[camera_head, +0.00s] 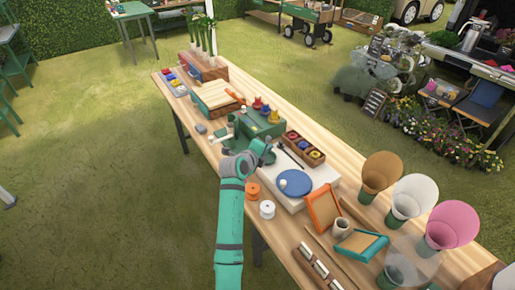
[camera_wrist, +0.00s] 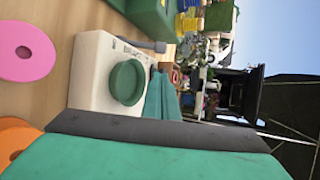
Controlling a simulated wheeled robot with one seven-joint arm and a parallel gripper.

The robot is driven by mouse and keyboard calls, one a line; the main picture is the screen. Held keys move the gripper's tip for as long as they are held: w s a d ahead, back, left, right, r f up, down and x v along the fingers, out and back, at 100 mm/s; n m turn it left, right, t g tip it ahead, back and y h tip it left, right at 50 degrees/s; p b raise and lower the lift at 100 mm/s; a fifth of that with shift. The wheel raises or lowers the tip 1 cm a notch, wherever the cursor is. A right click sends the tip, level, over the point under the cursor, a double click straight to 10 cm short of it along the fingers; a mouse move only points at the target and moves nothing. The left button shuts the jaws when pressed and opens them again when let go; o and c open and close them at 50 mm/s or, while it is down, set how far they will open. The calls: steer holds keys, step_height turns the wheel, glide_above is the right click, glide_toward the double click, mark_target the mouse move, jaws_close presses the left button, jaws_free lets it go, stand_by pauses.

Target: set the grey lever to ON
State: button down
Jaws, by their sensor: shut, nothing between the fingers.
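The grey lever (camera_wrist: 147,45) shows in the wrist view as a short grey bar at the upper edge of a white box (camera_wrist: 92,75). The box has a round green knob (camera_wrist: 127,82) and small dark lettering beside the lever. I cannot read the lettering or tell the lever's setting. My gripper (camera_wrist: 162,97) shows as teal fingers just beyond the knob, shut and empty. It looks apart from the lever, though depth is hard to judge. In the head view my gripper (camera_head: 264,153) is small and partly hidden by my wrist. I cannot make out the lever there.
A green box (camera_head: 262,125) with coloured cones stands behind my gripper. A wooden tray (camera_head: 303,148), a blue disc (camera_head: 295,184) on a white slab, and orange (camera_head: 252,190) and white (camera_head: 267,209) spools are close by. A pink disc (camera_wrist: 25,50) lies near the white box.

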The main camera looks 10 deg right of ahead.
steer(key=x, duration=0.5)
steer(key=a+x, duration=0.1)
steer(key=x, duration=0.1)
steer(key=shift+w+d+f, duration=0.15)
steer(key=shift+w+f, duration=0.05)
steer(key=shift+w, duration=0.25)
steer(key=shift+a, duration=0.45)
steer(key=shift+d, duration=0.45)
steer(key=shift+a+r, duration=0.1)
steer(key=shift+a, duration=0.3)
steer(key=shift+s+d, duration=0.2)
